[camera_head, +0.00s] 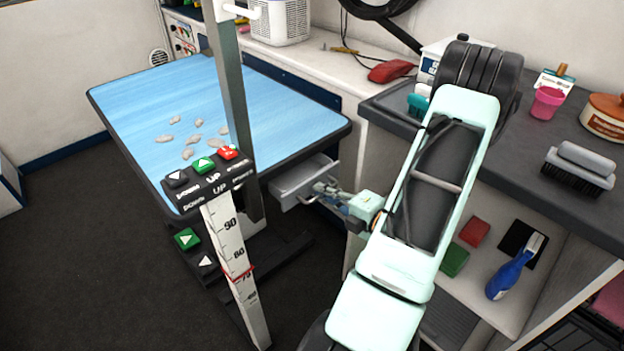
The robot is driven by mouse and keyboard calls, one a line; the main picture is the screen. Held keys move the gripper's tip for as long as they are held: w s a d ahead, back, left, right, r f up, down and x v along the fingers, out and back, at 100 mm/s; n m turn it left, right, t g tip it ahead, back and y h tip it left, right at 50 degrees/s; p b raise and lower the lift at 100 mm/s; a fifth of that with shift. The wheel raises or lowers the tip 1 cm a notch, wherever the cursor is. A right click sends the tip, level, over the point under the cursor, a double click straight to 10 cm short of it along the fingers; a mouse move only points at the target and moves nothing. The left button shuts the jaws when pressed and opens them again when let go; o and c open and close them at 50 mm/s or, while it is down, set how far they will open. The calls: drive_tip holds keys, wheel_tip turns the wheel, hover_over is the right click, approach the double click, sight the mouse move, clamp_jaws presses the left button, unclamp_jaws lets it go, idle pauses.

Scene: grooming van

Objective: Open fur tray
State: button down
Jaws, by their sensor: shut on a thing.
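The fur tray (294,181) is a grey drawer under the right edge of the blue grooming table (250,101). It stands partly pulled out, and some of its inside shows. My gripper (322,192) is at the tray's front right side, shut on the tray. The fingertips are small in the picture, and the exact grip spot is hard to make out. My pale green arm covers the area to the right of the tray.
Several grey fur clumps (192,137) lie on the table. A post with up and down buttons (203,164) and a height scale (229,243) stands in front. The dark counter (545,170) with brushes is at right. Dark floor (75,230) is clear at left.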

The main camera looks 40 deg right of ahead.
drive_tip(key=f+p+v, duration=0.2)
drive_tip(key=v, duration=0.8)
drive_tip(key=shift+s, duration=0.45)
drive_tip(key=c, duration=2.3)
unclamp_jaws()
drive_tip(key=shift+d, duration=0.1)
drive_tip(key=shift+c, duration=0.2)
drive_tip(key=v, duration=1.2)
